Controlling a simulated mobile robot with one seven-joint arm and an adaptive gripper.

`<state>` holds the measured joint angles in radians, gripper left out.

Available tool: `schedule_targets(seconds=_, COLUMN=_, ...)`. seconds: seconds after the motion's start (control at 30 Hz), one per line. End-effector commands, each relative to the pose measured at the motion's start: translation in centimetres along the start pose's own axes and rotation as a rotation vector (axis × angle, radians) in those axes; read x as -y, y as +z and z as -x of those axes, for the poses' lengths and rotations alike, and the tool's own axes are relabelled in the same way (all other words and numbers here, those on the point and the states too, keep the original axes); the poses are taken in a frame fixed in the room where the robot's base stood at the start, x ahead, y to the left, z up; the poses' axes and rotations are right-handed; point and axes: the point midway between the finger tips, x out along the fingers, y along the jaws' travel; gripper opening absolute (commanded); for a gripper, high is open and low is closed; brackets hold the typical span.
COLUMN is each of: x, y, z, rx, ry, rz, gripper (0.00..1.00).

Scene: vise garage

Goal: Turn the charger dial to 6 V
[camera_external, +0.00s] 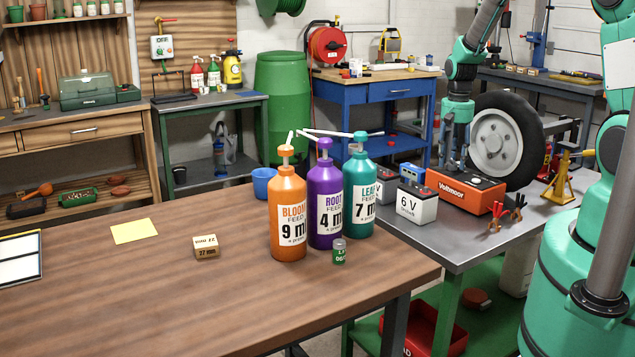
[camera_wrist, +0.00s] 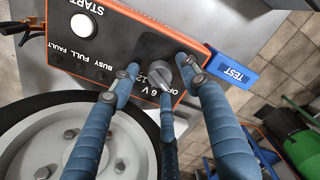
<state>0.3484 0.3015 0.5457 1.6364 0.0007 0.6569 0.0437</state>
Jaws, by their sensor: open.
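The orange charger (camera_external: 467,190) with a dark top stands on the grey metal table, in front of the tyre. In the wrist view its dark panel (camera_wrist: 112,38) shows a white START button, BUSY, FULL and FAULT labels and markings for 6 V, 12 and OFF. The grey dial (camera_wrist: 188,71) is partly hidden by my fingers, so its setting cannot be read. My gripper (camera_wrist: 157,76) is open, with blue fingers spread over the panel around the dial area. Whether they touch the dial is unclear. In the external view my gripper (camera_external: 456,158) points down over the charger.
A large tyre (camera_external: 503,142) stands right behind the charger. A white 6 V battery (camera_external: 416,204) is at its left; red and black clamps (camera_external: 497,214) lie in front. A yellow jack stand (camera_external: 561,176) is at the right.

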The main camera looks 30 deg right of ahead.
Motion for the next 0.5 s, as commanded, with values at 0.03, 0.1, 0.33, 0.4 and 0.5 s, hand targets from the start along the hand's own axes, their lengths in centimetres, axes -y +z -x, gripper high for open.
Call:
schedule_targets(seconds=0.03, x=0.00, y=0.01, z=-0.33, rx=0.000, ry=0.000, rz=0.000, gripper=0.46)
schedule_targets(seconds=0.1, x=0.00, y=0.02, z=-0.53, rx=0.001, ry=0.000, rz=0.000, gripper=0.46)
schedule_targets(seconds=0.33, x=0.00, y=0.02, z=-0.62, rx=0.001, ry=0.000, rz=0.000, gripper=0.46)
schedule_targets(seconds=0.4, x=0.00, y=0.03, z=-0.61, rx=0.001, ry=0.000, rz=0.000, gripper=0.46)
schedule_targets(seconds=0.5, x=0.00, y=0.03, z=-0.61, rx=0.001, ry=0.000, rz=0.000, gripper=0.30)
